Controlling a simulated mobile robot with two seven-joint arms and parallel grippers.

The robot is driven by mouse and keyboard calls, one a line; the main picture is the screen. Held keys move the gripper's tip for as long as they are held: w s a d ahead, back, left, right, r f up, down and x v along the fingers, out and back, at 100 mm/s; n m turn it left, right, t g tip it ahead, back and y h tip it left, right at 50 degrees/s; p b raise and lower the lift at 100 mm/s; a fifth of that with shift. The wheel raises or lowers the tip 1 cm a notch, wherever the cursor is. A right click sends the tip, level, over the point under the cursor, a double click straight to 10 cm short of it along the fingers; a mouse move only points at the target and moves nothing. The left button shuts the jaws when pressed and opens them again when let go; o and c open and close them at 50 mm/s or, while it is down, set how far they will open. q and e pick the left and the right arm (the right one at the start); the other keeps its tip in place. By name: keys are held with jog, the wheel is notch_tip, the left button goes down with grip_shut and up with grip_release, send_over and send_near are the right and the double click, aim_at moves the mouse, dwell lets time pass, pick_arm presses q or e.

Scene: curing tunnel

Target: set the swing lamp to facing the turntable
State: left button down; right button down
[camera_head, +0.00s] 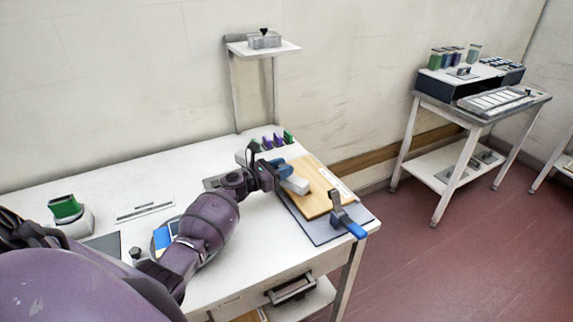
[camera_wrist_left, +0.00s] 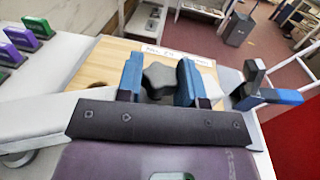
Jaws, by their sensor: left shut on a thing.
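My left gripper (camera_head: 281,174) reaches over the table's right part. In the left wrist view its two blue fingers (camera_wrist_left: 159,82) are shut on a dark grey star-shaped knob (camera_wrist_left: 159,74). A pale bar (camera_wrist_left: 35,112), seemingly the swing lamp's arm, runs in from the left and passes under the gripper. In the head view a pale block (camera_head: 296,185), which looks like the lamp's head, shows beside the fingers over a wooden board. A round blue plate (camera_head: 161,238), probably the turntable, is partly hidden behind my left arm. Which way the lamp faces is unclear. My right gripper is not in view.
The wooden board (camera_head: 317,205) lies on a grey mat; a blue-handled clamp (camera_head: 346,217) stands at its front corner. Several green and purple blocks (camera_head: 277,140) stand behind. A green-topped device (camera_head: 68,211) is at left. A shelf (camera_head: 262,49) rises at the back.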

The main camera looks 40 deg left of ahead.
pick_arm(q)
jog(key=shift+s+h, duration=0.3)
jog(key=shift+s, duration=0.05)
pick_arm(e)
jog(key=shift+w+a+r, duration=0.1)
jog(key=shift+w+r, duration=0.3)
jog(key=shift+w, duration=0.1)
pick_arm(q)
jog(key=c, duration=1.1)
grip_release()
jog(key=o, duration=0.3)
jog(key=shift+o, duration=0.2)
jog(key=p+v, duration=0.3)
jog(key=v, duration=0.8)
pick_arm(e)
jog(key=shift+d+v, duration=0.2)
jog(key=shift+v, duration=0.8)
pick_arm(q)
jog(key=shift+w+r, duration=0.1)
jog(key=shift+w, duration=0.05)
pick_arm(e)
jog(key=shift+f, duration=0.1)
